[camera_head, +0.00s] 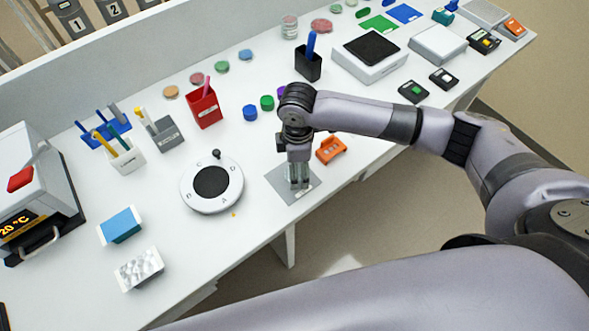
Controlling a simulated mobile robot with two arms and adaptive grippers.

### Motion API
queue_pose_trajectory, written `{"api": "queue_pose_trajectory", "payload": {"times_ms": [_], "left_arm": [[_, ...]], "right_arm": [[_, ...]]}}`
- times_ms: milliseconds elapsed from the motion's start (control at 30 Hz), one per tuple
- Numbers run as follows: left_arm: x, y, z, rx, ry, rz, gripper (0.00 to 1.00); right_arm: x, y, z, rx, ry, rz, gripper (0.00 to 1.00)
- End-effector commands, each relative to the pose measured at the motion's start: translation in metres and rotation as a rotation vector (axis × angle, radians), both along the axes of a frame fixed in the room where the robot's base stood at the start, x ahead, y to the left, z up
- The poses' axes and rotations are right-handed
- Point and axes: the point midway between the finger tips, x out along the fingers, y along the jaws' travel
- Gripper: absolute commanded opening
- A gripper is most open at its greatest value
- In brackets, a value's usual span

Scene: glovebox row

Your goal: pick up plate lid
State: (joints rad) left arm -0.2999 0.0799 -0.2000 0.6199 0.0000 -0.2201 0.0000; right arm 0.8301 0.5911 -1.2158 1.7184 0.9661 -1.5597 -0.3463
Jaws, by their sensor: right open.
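My right gripper (299,182) points down over a flat grey mat (281,180) near the table's front edge. It is open; I cannot tell whether anything lies between its fingers, since the gripper hides part of the mat. I cannot clearly make out a plate lid. A small white block with a silvery, dimpled top (139,269) and one with a blue top (121,226) lie at the front left, well away from the gripper. My left gripper is not in view.
An orange holder (331,149) stands close to the right of my gripper. A round white device (188,197) with a dark disc is to the left. A black cup (308,64), a red cup (204,107) and small coloured caps stand behind. The table between the round device and front-left blocks is clear.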

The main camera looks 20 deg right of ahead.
Motion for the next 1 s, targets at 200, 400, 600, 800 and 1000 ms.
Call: {"api": "queue_pose_trajectory", "payload": {"times_ms": [200,400,600,800,1000], "left_arm": [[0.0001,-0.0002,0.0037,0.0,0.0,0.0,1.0],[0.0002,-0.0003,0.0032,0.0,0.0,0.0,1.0],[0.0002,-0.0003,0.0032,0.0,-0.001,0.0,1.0],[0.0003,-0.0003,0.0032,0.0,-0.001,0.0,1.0],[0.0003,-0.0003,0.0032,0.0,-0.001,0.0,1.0]], "right_arm": [[-0.0001,0.0005,-0.0147,0.001,-0.001,0.002,0.69],[-0.0001,0.0005,-0.0148,0.001,-0.001,0.002,0.66],[0.0,0.0004,-0.0145,0.001,-0.001,0.002,0.53],[0.0001,0.0004,-0.0144,0.001,-0.001,0.001,0.4],[0.0001,0.0004,-0.0143,0.001,-0.001,0.001,0.34]]}}
